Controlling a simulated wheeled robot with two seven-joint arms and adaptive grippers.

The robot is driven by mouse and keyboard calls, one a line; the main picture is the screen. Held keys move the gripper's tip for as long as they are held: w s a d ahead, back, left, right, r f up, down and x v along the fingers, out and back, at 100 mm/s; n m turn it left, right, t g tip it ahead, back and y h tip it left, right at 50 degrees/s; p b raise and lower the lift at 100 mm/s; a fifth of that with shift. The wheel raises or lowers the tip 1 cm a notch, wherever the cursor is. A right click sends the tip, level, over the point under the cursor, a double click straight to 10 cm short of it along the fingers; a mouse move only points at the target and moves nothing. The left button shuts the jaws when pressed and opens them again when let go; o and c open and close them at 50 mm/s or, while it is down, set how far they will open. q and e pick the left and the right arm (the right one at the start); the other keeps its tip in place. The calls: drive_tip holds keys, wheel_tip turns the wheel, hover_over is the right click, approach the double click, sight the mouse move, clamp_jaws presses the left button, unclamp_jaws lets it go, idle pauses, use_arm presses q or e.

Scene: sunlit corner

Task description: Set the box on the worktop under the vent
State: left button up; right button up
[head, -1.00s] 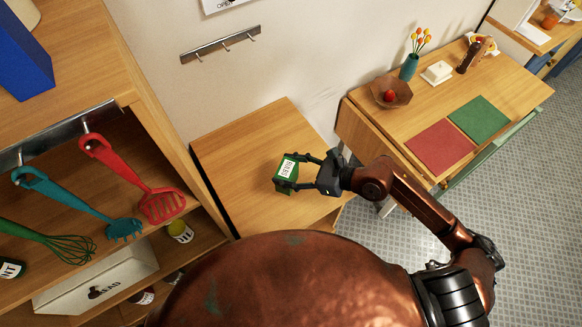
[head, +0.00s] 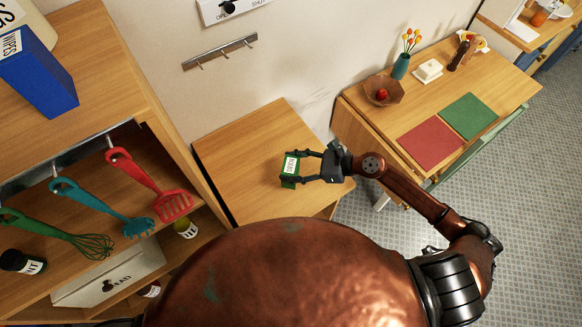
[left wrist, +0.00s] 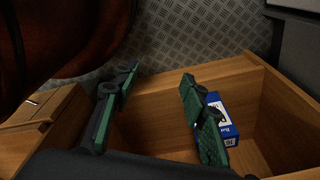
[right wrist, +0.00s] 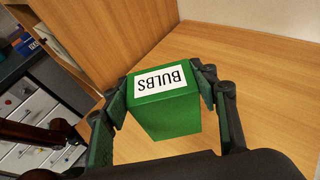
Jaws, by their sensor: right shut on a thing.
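A green box (head: 288,181) with a white BULBS label is over the wooden worktop (head: 240,150) in the head view. My right gripper (head: 305,168) is shut on its sides. The right wrist view shows the box (right wrist: 165,115) between the fingers, wood behind it; I cannot tell if it touches the worktop. A white plate (head: 232,8) marked OPEN and SHUT, with a dark knob, is on the wall above; it may belong to the vent, whose grille is not seen. My left gripper (left wrist: 160,105) is open and empty above a wooden compartment.
A hook rail (head: 220,52) is on the wall. A shelf unit with hanging utensils (head: 105,205) and a blue WIPES box (head: 40,75) stands left. Right is a table with a bowl (head: 383,90) and red and green mats. The worktop's back left is bare.

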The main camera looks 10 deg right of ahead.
drive_tip(key=shift+w+d+f, duration=0.15)
drive_tip(key=shift+w+f, duration=0.8)
drive_tip(key=shift+f, duration=0.1)
drive_tip(key=f+p, duration=0.1)
drive_tip(key=f, duration=0.2)
drive_tip(key=shift+w, duration=0.2)
drive_tip(key=shift+f, duration=0.3)
use_arm(q)
drive_tip(key=shift+s+r, duration=0.45)
drive_tip(key=shift+s, duration=0.15)
use_arm(e)
drive_tip(key=shift+f, duration=0.15)
drive_tip(key=o, duration=1.3)
use_arm(q)
drive_tip(key=shift+w+f, duration=0.1)
drive_tip(key=shift+f, duration=0.05)
